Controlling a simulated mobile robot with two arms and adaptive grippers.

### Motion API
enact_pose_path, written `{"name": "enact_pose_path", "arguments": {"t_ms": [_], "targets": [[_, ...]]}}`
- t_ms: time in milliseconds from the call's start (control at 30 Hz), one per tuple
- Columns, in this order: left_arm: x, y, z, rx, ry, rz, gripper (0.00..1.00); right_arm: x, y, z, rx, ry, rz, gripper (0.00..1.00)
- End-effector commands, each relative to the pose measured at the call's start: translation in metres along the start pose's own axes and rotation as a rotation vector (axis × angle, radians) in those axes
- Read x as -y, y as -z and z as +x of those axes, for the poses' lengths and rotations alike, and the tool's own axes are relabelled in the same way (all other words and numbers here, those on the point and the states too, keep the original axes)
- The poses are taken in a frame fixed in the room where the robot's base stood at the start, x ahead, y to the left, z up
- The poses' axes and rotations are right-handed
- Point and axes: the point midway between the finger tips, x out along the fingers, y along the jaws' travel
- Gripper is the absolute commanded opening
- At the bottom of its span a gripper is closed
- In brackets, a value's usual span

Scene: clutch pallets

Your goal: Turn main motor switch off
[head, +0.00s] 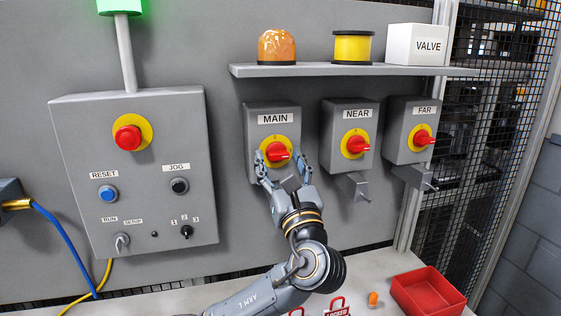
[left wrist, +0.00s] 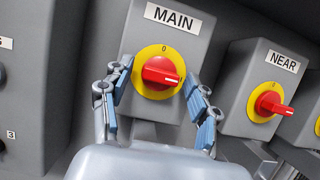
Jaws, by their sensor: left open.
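The main motor switch is a red rotary knob (head: 277,152) on a yellow disc, on a grey box labelled MAIN (head: 273,119). Its red handle points right, about level, away from the 0 mark at the top of the disc. In the left wrist view the knob (left wrist: 161,72) sits between my left gripper's fingers. My left gripper (head: 280,160) is open, with one finger on each side of the knob. The fingers look apart from the handle in the left wrist view. My right gripper is not in view.
Boxes labelled NEAR (head: 357,145) and FAR (head: 421,138) stand to the right with similar red knobs. A shelf (head: 345,71) with an orange beacon, yellow spool and VALVE box is above. A control panel (head: 75,150) is at left. A red bin (head: 428,291) stands at lower right.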

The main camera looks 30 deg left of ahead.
Motion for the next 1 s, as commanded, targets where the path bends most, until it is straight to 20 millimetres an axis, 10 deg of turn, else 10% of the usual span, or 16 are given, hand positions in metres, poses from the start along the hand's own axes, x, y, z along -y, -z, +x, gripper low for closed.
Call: {"name": "enact_pose_path", "arguments": {"t_ms": [67, 333, 1000], "targets": [[0.0, -0.0001, -0.0001, 0.0, 0.0, 0.0, 0.6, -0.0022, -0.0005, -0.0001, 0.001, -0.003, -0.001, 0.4], [0.0, 0.0, -0.0003, 0.0, 0.0, 0.0, 0.08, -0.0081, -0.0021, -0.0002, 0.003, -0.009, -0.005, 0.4], [0.0027, 0.0017, -0.0011, -0.005, -0.101, -0.244, 0.08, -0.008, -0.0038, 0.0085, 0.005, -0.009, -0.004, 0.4]]}}
